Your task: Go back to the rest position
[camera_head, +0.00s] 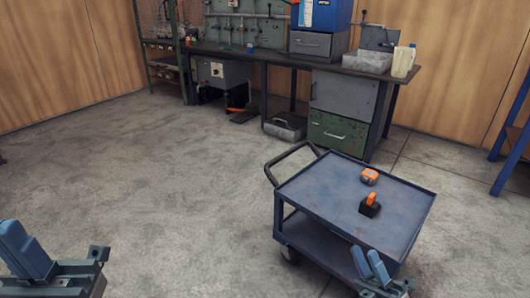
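My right gripper (366,252) shows at the bottom right, in front of the near edge of a blue cart. Its two blue fingers point up with a narrow gap between them, and nothing is seen between them. My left gripper (18,240) is at the bottom left corner over bare floor. Its blue fingers are partly cut off by the frame edge, and I cannot tell whether they are apart. No held object shows at either gripper.
The blue cart (320,200) carries an orange item (370,176) and a black-and-orange item (370,205). A workbench (270,58) with drawers stands along the back wall. A blue frame (507,160) is at the right edge. The concrete floor at left and centre is clear.

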